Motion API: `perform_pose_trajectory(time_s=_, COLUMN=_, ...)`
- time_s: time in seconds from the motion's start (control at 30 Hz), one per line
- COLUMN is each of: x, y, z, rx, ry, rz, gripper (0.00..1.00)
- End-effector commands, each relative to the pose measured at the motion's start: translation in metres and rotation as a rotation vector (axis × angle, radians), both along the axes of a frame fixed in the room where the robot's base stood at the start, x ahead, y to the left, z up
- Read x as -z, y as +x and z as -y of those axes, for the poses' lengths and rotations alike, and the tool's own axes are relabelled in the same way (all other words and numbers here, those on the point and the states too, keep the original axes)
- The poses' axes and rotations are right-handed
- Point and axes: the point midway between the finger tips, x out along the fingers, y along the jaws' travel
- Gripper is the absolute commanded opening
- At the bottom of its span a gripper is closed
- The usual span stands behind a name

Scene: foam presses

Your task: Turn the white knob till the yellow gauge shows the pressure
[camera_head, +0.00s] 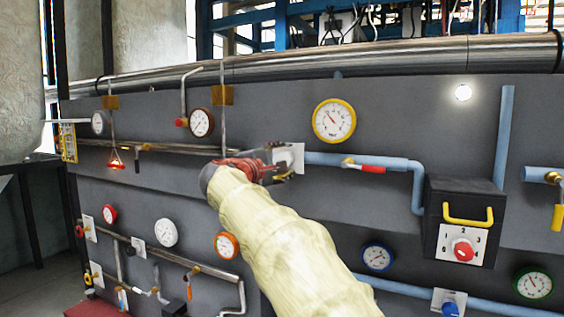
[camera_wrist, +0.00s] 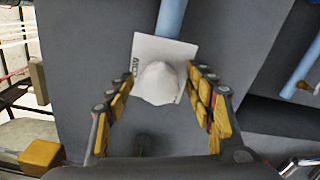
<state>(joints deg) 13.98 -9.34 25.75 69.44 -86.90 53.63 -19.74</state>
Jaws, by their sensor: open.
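The white knob (camera_wrist: 160,83) sits on a white square plate in the wrist view, between the fingertips of my gripper (camera_wrist: 160,72). The fingers are open, one on each side of the knob, with a gap showing on both sides. In the head view my gripper (camera_head: 284,163) is at the white plate (camera_head: 297,157) on the dark panel, and the knob is hidden behind it. The yellow gauge (camera_head: 334,121) is on the panel above and right of my gripper; its needle points to the upper left.
A blue pipe (camera_head: 335,159) runs right from the plate, with a red-handled valve (camera_head: 372,169). A dark box (camera_head: 465,210) with a yellow handle and red knob juts out at the right. Several other gauges and pipes cover the panel.

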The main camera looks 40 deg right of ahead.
Motion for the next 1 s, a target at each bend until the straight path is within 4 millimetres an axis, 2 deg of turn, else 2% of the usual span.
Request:
perform_pose_trajectory(time_s=0.4, x=0.0, y=-0.028, z=-0.072, rx=-0.004, ry=-0.001, rz=0.0, gripper=0.54)
perform_pose_trajectory(time_s=0.6, x=0.0, y=-0.039, z=-0.098, rx=-0.003, ry=-0.001, rz=-0.001, gripper=0.54)
perform_pose_trajectory(time_s=0.77, x=0.0, y=-0.043, z=-0.106, rx=-0.001, ry=-0.001, rz=0.0, gripper=0.54)
perform_pose_trajectory(time_s=1.0, x=0.0, y=-0.044, z=-0.107, rx=0.0, ry=0.0, rz=0.0, gripper=0.54)
